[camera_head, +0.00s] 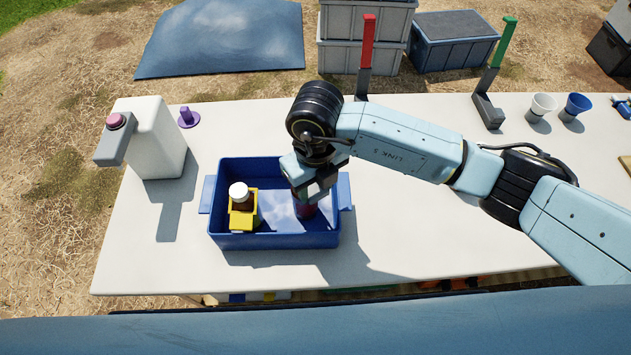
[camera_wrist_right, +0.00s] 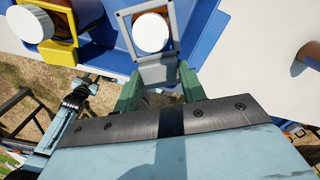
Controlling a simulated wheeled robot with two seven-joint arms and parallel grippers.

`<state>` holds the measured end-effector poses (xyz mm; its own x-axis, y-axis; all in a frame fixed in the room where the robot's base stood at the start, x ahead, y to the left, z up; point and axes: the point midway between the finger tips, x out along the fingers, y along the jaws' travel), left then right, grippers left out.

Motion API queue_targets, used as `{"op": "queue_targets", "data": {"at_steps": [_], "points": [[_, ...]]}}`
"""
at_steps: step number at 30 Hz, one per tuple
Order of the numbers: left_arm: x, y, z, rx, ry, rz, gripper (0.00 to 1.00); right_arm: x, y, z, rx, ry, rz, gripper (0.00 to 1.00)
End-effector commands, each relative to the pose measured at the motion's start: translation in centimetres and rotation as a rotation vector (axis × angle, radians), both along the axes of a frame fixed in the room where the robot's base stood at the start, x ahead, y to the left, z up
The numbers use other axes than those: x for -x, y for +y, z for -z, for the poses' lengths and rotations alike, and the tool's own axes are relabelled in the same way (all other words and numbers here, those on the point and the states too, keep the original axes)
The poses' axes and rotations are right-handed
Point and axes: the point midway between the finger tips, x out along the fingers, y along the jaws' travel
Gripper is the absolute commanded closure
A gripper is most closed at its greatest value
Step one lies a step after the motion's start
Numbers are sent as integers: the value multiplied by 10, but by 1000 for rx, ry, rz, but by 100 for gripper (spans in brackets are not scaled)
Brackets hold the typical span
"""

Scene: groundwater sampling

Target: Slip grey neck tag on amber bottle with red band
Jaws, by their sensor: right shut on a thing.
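My right gripper (camera_head: 312,192) is over the right part of the blue tray (camera_head: 275,241), pointing down. In the right wrist view its green fingers (camera_wrist_right: 160,90) are shut on the tab of the grey neck tag (camera_wrist_right: 158,71). The tag's square frame shows around the white cap (camera_wrist_right: 151,33) of an amber bottle. From above I cannot tell how far down the neck the frame sits. In the head view a bottle with a red band (camera_head: 305,211) shows under the gripper, its top hidden. My left gripper is not in view.
A second white-capped amber bottle (camera_head: 239,191) with a yellow tag (camera_head: 243,216) stands in the tray's left part. A white dispenser (camera_head: 157,140) and a purple piece (camera_head: 187,117) are left. Red (camera_head: 367,42) and green (camera_head: 503,42) uprights stand behind. Cups (camera_head: 542,105) are back right.

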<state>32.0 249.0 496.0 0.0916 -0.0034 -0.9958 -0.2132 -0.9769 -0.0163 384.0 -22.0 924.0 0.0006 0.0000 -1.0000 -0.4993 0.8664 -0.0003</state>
Motion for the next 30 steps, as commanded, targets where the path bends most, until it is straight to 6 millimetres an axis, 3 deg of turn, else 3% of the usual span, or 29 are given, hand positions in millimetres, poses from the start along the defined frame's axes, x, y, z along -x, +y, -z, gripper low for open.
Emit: {"op": "queue_targets", "data": {"at_steps": [16,26,27,30], "points": [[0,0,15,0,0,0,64,0,0,17,0,-1,1,72],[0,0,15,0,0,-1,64,0,0,18,0,-1,1,72],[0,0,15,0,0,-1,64,0,0,18,0,-1,1,55],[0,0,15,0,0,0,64,0,0,18,0,-1,0,42]]}}
